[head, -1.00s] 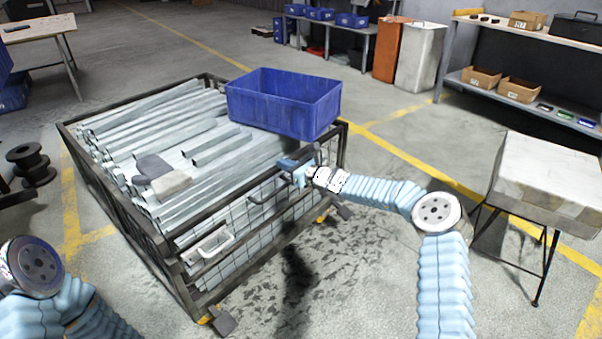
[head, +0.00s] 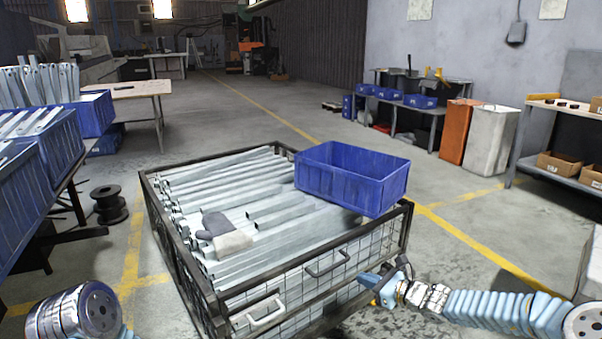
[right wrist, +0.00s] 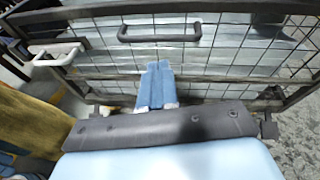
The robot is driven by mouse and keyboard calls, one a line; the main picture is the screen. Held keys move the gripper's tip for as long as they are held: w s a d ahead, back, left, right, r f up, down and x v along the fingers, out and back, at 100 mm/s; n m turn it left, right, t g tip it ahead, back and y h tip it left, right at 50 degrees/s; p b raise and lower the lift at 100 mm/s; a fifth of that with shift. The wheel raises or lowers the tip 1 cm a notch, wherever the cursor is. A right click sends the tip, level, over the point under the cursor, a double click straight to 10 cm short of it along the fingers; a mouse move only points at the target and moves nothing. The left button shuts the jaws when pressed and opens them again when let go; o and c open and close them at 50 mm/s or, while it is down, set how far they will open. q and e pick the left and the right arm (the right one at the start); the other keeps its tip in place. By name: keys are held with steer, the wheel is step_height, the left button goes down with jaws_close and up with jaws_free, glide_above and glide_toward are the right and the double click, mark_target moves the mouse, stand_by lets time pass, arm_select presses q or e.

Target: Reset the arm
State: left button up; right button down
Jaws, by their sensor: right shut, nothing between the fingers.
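My right gripper (head: 378,287) is shut and empty, just in front of the mesh side of the wire cage (head: 268,283) near its right corner. In the right wrist view, its closed blue fingers (right wrist: 156,84) point at the mesh, below a dark handle (right wrist: 159,32). I cannot tell whether they touch the cage. My left arm (head: 78,312) shows at the bottom left; its gripper is out of view.
Blue bins (head: 60,146) stand on a left bench. Open floor (head: 480,235) lies to the right.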

steer(key=s+a+f+n+g+h, duration=0.1)
steer(key=s+a+f+n+g, duration=0.35)
steer(key=s+f, duration=0.4)
steer(key=s+a+f+n+g+h, duration=0.1)
steer(key=s+a+f+n+g, duration=0.2)
steer(key=s+a+f+n, duration=0.5)
steer(key=s+d+f+n+g+h, duration=0.1)
steer(key=s+f+n, duration=0.3)
steer(key=s, duration=0.5)
steer(key=s+d+f+n+g+h, duration=0.1)
steer(key=s+f+n, duration=0.3)
steer(key=s+n, duration=0.4)
steer(key=shift+s+f+n+g+h, duration=0.35)
steer(key=shift+s+g+h, duration=0.3)
steer(key=shift+s, duration=0.35)
